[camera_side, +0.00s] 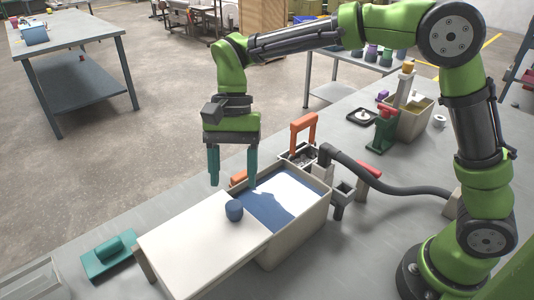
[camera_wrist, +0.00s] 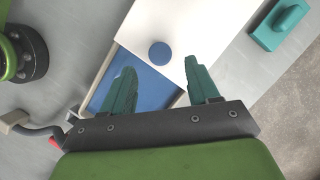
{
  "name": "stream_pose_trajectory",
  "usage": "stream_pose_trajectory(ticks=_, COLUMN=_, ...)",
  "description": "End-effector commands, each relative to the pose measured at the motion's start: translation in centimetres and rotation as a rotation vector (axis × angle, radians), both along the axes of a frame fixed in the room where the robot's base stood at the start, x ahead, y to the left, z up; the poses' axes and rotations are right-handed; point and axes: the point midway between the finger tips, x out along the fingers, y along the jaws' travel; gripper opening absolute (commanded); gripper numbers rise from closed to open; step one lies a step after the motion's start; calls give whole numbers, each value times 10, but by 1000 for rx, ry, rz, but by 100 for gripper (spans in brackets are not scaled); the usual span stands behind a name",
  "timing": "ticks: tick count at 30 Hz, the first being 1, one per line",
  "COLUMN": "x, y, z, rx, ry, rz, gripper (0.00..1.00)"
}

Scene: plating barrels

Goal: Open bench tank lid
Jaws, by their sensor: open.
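The bench tank (camera_side: 296,231) is a beige box on the table, with blue liquid showing in its uncovered part. Its white lid (camera_side: 190,237) is slid toward the lower left and covers only part of the tank. A round blue knob (camera_side: 234,210) stands on the lid near its right edge. My gripper (camera_side: 232,184) is open and empty above the tank and knob, fingers pointing down. In the wrist view the lid (camera_wrist: 183,25) and knob (camera_wrist: 160,53) lie ahead of the two teal fingers, and the blue liquid (camera_wrist: 150,82) shows between them.
A teal block with a handle (camera_side: 108,252) lies left of the lid. An orange-handled basket (camera_side: 303,139), a black hose (camera_side: 375,182) and a small grey holder (camera_side: 343,194) stand close behind the tank. A green stand (camera_side: 382,131) is farther back.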

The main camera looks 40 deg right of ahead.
Motion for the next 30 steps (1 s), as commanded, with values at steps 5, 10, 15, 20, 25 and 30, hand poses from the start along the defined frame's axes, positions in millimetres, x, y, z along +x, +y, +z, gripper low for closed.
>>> stream_pose_trajectory(ticks=5, x=14, y=-13, z=43, rx=2, ry=-6, rz=-2, gripper=60)
stream_pose_trajectory(ticks=10, x=24, y=-23, z=78, rx=1, ry=-4, rz=-2, gripper=60)
stream_pose_trajectory(ticks=15, x=29, y=-29, z=98, rx=0, ry=-2, rz=1, gripper=60)
stream_pose_trajectory(ticks=20, x=31, y=-31, z=107, rx=0, ry=-1, rz=0, gripper=60)
stream_pose_trajectory(ticks=25, x=32, y=-32, z=108, rx=0, ry=0, rz=0, gripper=60)
stream_pose_trajectory(ticks=30, x=32, y=-32, z=108, rx=1, ry=-1, rz=1, gripper=60)
